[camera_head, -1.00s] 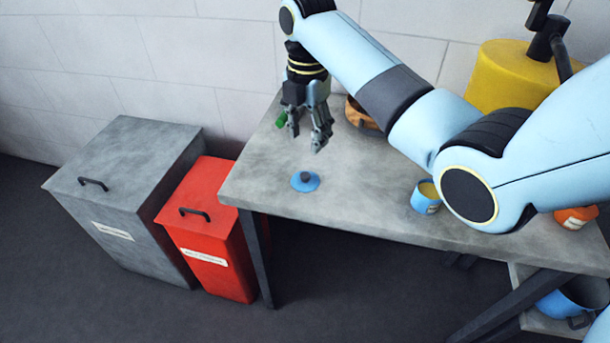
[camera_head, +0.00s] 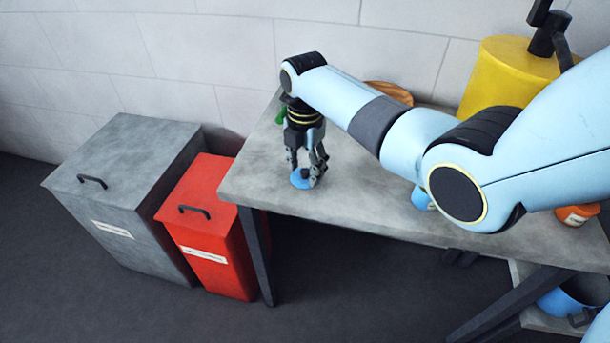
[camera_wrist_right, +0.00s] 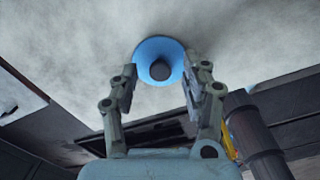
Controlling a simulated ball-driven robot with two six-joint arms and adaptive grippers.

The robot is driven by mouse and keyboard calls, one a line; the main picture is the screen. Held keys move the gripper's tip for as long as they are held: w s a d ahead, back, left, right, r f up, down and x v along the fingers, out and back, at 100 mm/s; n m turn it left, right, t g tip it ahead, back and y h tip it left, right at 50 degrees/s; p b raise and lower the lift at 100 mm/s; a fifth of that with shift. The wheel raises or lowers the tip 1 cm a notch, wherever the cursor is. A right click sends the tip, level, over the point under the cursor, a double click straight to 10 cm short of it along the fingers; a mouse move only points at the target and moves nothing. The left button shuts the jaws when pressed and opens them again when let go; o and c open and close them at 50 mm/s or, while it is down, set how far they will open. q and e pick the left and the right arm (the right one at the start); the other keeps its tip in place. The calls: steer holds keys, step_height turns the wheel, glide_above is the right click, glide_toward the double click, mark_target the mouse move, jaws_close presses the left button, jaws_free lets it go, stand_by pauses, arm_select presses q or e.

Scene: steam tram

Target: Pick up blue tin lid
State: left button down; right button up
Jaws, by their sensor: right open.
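The blue tin lid (camera_head: 300,179) lies flat on the grey table near its left front edge. It is a small blue disc with a dark round knob, clear in the right wrist view (camera_wrist_right: 151,62). My right gripper (camera_head: 306,178) points down over the lid and partly hides it in the head view. In the right wrist view my right gripper (camera_wrist_right: 164,80) is open, with one finger on each side of the lid's near part. I cannot tell if the fingers touch it. My left gripper is not in view.
The grey table (camera_head: 350,195) holds a blue tin (camera_head: 421,198), mostly hidden by my arm, an orange pot (camera_head: 577,214), a brown round thing (camera_head: 390,92) and a yellow container (camera_head: 505,78). A red bin (camera_head: 215,230) and a grey bin (camera_head: 125,190) stand left of it.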

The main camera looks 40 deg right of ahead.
steer(key=c, duration=0.9)
steer(key=shift+c, duration=0.2)
steer(key=shift+r, duration=0.1)
